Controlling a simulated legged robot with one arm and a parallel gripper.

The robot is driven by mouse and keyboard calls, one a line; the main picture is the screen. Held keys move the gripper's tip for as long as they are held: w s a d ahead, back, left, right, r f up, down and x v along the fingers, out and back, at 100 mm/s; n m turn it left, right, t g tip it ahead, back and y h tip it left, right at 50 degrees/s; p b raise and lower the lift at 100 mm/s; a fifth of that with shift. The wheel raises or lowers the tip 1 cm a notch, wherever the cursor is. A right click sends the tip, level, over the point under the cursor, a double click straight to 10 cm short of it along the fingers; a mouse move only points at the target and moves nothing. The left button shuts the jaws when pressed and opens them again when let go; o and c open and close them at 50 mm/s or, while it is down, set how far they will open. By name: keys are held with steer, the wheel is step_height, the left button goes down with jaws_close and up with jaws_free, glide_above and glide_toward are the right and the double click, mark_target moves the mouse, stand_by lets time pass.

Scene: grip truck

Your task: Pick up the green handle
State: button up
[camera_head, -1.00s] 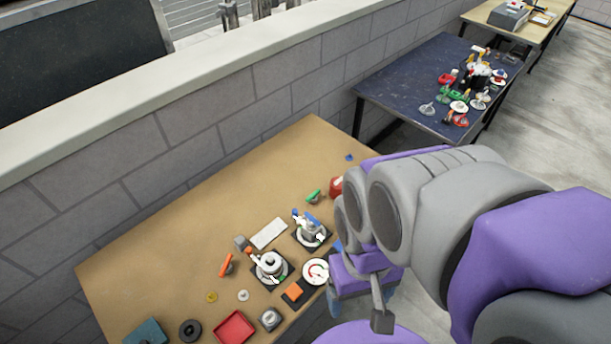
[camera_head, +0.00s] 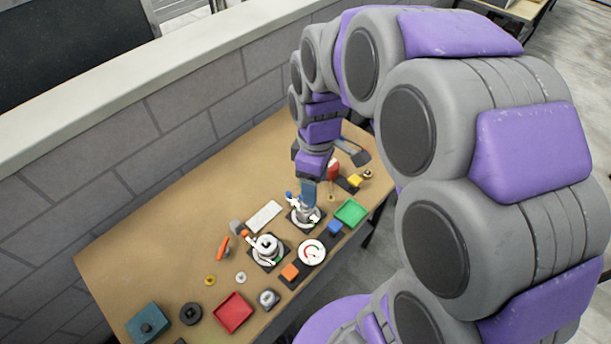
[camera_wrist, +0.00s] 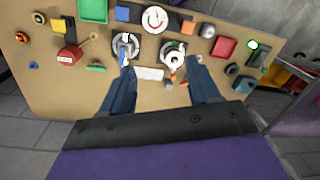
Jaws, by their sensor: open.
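In the wrist view the left finger overlaps the blue-handled valve (camera_wrist: 125,46), and the right finger is near the round white-and-grey valve (camera_wrist: 173,56). A white plate (camera_wrist: 149,74) shows between the fingers. In the head view the gripper is above the table's back right part.
A green tray (camera_head: 350,212), a red tray (camera_head: 233,312), a white gauge (camera_head: 312,252) and an orange handle (camera_head: 222,247) lie on the brown table (camera_head: 160,240). A red object (camera_head: 334,171) stands close to my gripper. A brick wall (camera_head: 180,135) runs behind the table.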

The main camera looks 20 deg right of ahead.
steer(key=w+d+f+n+t+p, duration=0.1)
steer(key=w+d+f+n, duration=0.1)
steer(key=w+f+n, duration=0.8)
steer(key=w+d+f+n+p, duration=0.15)
steer(key=w+f+n, duration=0.35)
steer(key=w, duration=0.9)
steer(key=shift+m, duration=0.7)
steer(key=f, duration=0.4)
steer(key=f+b, duration=0.1)
steer(key=f, duration=0.3)
steer(key=f+b, duration=0.1)
steer(key=f, duration=0.3)
steer(key=shift+s+d+f, duration=0.1)
steer(key=shift+d+f, duration=0.1)
steer(key=shift+d, duration=0.15)
steer(key=shift+w+d+f+b, duration=0.15)
steer(key=shift+f+b, duration=0.25)
steer(key=shift+f, duration=0.95)
steer(key=shift+w+d+f+b, duration=0.15)
steer(key=shift+f+b, duration=0.25)
steer(key=shift+f, duration=0.9)
steer(key=shift+a+r, duration=0.1)
steer(key=shift+c, duration=0.2)
jaws_close()
